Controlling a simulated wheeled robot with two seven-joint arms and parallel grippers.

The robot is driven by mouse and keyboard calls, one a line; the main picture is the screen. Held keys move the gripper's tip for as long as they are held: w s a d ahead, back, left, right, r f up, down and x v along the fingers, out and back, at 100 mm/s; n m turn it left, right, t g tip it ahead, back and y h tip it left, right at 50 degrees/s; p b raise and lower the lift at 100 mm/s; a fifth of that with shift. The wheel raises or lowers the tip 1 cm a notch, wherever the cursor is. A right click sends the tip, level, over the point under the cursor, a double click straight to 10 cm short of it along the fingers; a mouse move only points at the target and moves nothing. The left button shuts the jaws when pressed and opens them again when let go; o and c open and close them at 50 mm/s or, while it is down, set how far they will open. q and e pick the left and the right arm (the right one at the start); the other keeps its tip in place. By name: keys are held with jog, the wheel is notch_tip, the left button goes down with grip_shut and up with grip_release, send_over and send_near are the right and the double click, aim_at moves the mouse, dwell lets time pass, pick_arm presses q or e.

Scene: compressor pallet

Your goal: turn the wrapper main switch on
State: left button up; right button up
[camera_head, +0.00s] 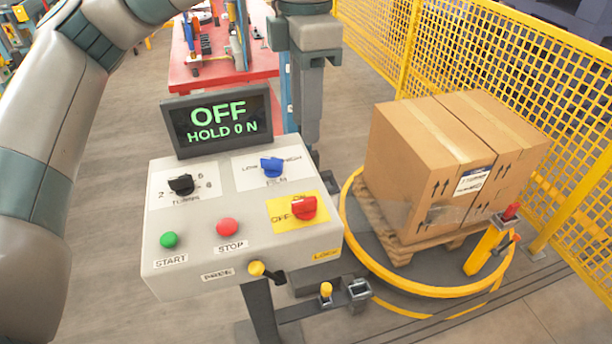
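The main switch (303,208) is a red rotary knob on a yellow plate (283,218) at the right of the sloped control panel (190,236). The word OFF shows to its left; any other marking there is hidden or unreadable. The display (218,121) reads OFF and HOLD 0 N in green. My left arm comes in from the left and leaves at the top. My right gripper is out of view.
The panel also carries a black knob (181,185), a blue knob (272,168), a green button (169,240), a red button (227,228) and a yellow-tipped lever (256,269). Boxes (440,165) stand on a turntable (405,287) at right, before a yellow fence (470,50).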

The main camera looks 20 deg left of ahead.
aim_at(305, 200)
pick_arm(q)
jog(key=shift+w+a, duration=0.1)
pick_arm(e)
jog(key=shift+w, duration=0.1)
